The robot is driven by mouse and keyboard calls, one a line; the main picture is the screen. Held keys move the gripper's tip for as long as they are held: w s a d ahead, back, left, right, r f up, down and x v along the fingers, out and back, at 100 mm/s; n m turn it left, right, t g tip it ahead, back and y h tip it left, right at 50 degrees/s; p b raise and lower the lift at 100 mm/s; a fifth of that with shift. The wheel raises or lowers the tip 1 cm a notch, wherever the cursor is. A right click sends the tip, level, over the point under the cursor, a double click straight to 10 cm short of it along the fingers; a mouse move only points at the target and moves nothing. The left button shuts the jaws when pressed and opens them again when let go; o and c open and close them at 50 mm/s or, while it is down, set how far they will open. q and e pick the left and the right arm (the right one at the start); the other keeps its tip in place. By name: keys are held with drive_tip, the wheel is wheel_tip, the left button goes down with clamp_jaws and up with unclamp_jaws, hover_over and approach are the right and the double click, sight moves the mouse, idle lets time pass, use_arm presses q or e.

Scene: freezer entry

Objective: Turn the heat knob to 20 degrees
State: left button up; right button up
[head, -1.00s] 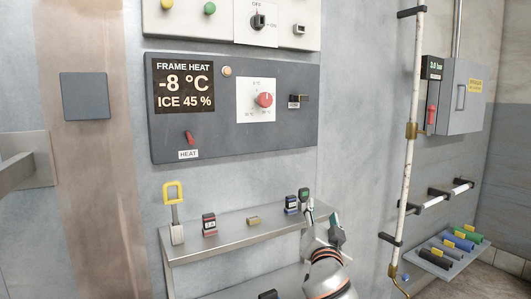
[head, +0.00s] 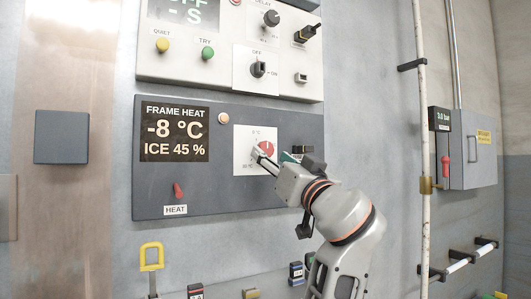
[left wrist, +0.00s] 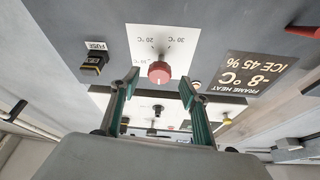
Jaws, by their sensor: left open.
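The red heat knob (head: 266,148) sits on a white dial plate (head: 242,141) on the dark Frame Heat panel (head: 225,190). The display (head: 175,131) reads -8 °C and ICE 45 %. My left gripper (head: 275,160) is at the dial, partly covering the knob and plate. In the left wrist view, which is upside down, the open gripper (left wrist: 160,85) has one finger on each side of the knob (left wrist: 159,72), with gaps visible. Marks for 20 °C and 30 °C show on the plate (left wrist: 145,35). Whether the fingertips are level with the knob in depth is unclear.
A red HEAT lever (head: 178,190) is at the panel's lower left. A fuse (left wrist: 95,63) sits beside the dial plate. Above is a light panel with a black OFF knob (head: 258,69) and buttons. A pale vertical pipe (head: 424,130) stands to the right.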

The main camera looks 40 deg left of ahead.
sight(267, 152)
use_arm(q)
drive_tip(key=shift+x, duration=2.55)
drive_tip(key=c, duration=1.1)
